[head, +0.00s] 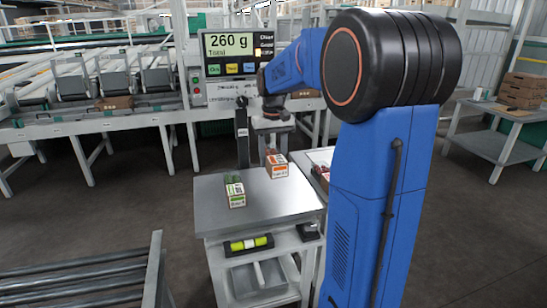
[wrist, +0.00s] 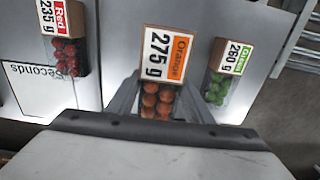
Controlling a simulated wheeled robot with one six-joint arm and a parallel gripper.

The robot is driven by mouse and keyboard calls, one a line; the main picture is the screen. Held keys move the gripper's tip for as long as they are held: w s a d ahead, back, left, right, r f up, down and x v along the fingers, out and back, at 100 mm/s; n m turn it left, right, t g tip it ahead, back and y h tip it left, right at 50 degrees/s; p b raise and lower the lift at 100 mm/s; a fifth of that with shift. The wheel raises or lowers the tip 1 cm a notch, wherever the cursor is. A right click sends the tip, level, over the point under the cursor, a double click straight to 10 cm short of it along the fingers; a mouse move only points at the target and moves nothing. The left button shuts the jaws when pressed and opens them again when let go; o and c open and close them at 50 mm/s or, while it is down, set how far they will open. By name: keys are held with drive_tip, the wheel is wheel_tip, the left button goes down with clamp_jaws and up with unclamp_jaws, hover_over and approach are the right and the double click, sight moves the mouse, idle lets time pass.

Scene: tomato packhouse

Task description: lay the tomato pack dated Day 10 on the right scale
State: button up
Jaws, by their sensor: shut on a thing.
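My gripper (wrist: 160,103) is shut on an orange tomato pack (wrist: 165,60), whose label reads Orange 275 g. In the head view this pack (head: 277,165) hangs over the far right part of the grey scale plate (head: 210,212). A green tomato pack (head: 235,193) lies on that plate; in the wrist view its label reads 260 g. The scale display (head: 229,41) reads 260 g. A red tomato pack (wrist: 65,45) labelled 235 g lies to the left in the wrist view, near a "Seconds" marking. I can read no day on any pack.
A second pale surface (head: 320,156) stands right of the scale, partly hidden by my arm. Metal rollers (head: 85,278) are at the front left. A conveyor line with bins runs behind. A side table with cardboard boxes (head: 520,90) stands at the far right. The plate's front has room.

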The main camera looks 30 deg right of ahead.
sight(273, 187)
drive_tip(key=shift+a+f, duration=0.1)
drive_tip(key=shift+f, duration=3.95)
drive_tip(key=shift+f, duration=0.4)
drive_tip(key=o, duration=1.4)
drive_tip(key=shift+c, duration=0.2)
drive_tip(key=shift+r, duration=0.1)
wheel_tip(273, 187, up, 17)
drive_tip(key=shift+r, duration=0.15)
